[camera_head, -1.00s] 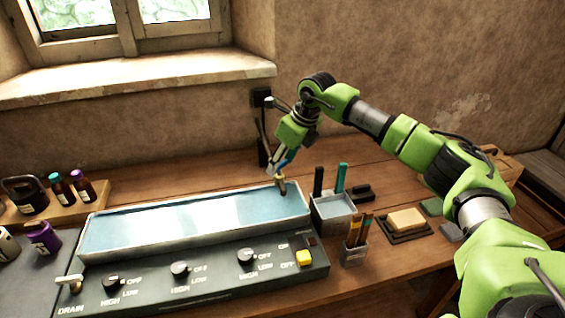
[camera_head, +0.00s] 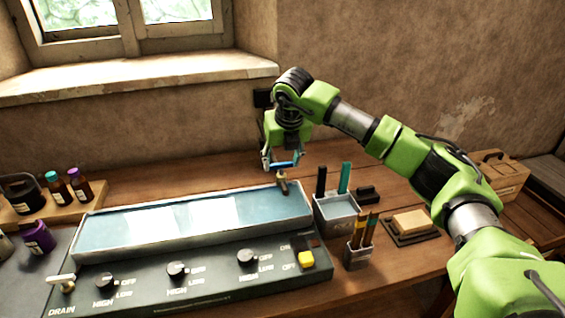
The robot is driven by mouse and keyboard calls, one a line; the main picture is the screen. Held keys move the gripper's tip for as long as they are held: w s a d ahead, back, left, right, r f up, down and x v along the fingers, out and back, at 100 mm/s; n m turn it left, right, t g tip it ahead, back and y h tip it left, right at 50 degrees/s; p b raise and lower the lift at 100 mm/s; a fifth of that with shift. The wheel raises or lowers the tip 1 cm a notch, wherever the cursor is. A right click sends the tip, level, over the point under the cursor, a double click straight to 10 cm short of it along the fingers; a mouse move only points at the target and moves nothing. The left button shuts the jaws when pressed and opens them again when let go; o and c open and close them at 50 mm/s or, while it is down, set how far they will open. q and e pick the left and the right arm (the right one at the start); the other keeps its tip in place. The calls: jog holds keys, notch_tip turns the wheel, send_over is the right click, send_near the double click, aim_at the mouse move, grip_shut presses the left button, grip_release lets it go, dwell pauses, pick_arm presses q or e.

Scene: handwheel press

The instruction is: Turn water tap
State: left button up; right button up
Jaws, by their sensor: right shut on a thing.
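The water tap shows as a short brass spout (camera_head: 282,184) at the back right corner of the water tray. A blue piece (camera_head: 287,164), which looks like the tap's handle, lies just above and behind the spout, between my right fingertips. My right gripper (camera_head: 283,163) points down and is shut on this handle. The fingers and the arm above hide the rest of the tap. My left gripper is not in view.
The water-filled tray (camera_head: 90,247) sits behind a dark panel with several knobs, a yellow switch (camera_head: 306,260) and a drain lever (camera_head: 62,283). Right of it stand a grey container (camera_head: 338,216), a pen holder (camera_head: 357,257) and a sponge (camera_head: 411,221). Bottles are at the left.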

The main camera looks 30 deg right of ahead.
dwell(0.4)
jog(key=o, duration=1.1)
jog(key=shift+r, duration=0.1)
jog(key=v, duration=1.2)
jog(key=shift+s+a+f, duration=0.1)
jog(key=shift+f, duration=0.15)
